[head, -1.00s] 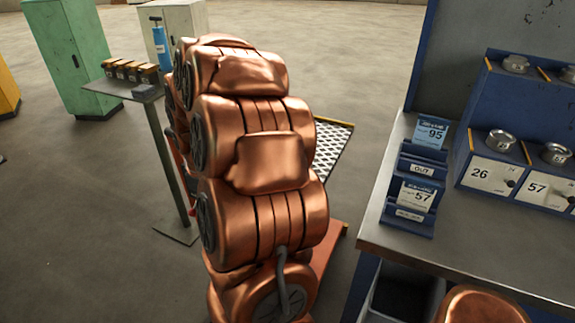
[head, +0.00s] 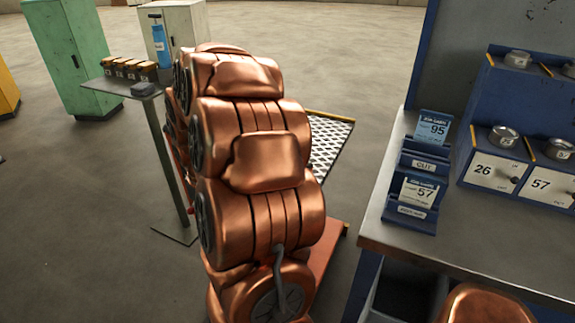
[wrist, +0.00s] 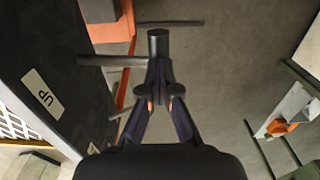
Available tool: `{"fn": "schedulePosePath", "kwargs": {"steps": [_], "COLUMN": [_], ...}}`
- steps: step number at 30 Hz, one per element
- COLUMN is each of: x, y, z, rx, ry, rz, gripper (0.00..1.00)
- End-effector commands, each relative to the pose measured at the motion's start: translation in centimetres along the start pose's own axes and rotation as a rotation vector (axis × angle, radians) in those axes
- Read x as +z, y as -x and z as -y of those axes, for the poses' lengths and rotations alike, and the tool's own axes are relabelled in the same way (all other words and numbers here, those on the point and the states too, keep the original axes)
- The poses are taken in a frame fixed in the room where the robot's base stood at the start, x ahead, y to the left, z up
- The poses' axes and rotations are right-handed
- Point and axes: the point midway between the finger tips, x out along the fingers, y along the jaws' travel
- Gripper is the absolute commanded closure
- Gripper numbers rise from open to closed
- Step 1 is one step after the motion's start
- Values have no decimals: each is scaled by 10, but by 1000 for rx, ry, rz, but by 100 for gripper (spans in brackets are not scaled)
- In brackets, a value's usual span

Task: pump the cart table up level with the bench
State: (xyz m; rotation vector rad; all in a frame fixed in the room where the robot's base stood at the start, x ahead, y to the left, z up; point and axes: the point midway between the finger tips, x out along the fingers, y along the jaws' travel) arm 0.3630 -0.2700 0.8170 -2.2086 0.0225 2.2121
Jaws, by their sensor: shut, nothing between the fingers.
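The cart's table (head: 330,140), a pale diamond-patterned plate with a yellow-striped edge, stands left of the bench (head: 375,225), partly hidden by my arm. Its orange base (head: 325,255) shows below. In the wrist view a corner of patterned plate (wrist: 14,124) is at the left, beside a dark panel with an upside-down "UP" label (wrist: 42,92). My gripper (wrist: 158,88) is shut and empty. A dark round-ended post (wrist: 158,42) with bars near it shows just beyond the fingertips; I cannot tell whether they touch. My gripper is hidden in the head view.
Card holders (head: 410,195) and a blue rack with weights (head: 500,165) sit on the bench.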

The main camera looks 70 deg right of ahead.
Motion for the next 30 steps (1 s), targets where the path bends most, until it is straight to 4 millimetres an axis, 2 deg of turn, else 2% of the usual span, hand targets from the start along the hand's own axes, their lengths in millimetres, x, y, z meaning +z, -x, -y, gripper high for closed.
{"fn": "schedulePosePath", "kwargs": {"steps": [25, 30], "x": [0, 0], "y": [-49, -47], "z": [5, 5], "rx": [0, -1], "ry": [-1, -1], "rz": [1, 0], "gripper": [100, 100]}}
